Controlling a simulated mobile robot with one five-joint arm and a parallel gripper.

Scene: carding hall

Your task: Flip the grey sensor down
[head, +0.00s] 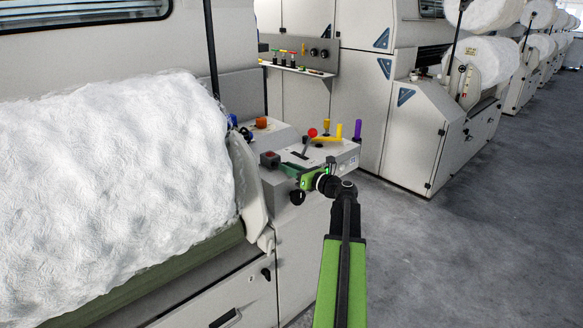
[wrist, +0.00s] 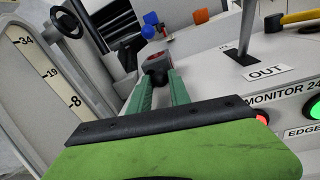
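A small dark grey block with a red face (head: 269,159), which may be the grey sensor, stands at the near left corner of the machine's control top. In the wrist view, a grey part with red on it (wrist: 160,55) shows just beyond my fingertips. My gripper (head: 287,170) is beside that block, its fingers pointing left. In the wrist view, my gripper's two green fingers (wrist: 160,80) stand apart with a rounded dark knob (wrist: 155,76) between their tips. I cannot tell whether they touch it.
A red-knobbed lever (head: 312,133), yellow and purple handles and an orange knob (head: 261,122) stand behind on the control top. In the wrist view, an OUT label (wrist: 266,72) and lit buttons are right; a numbered scale (wrist: 48,75) is left. White fibre fills the head view's left.

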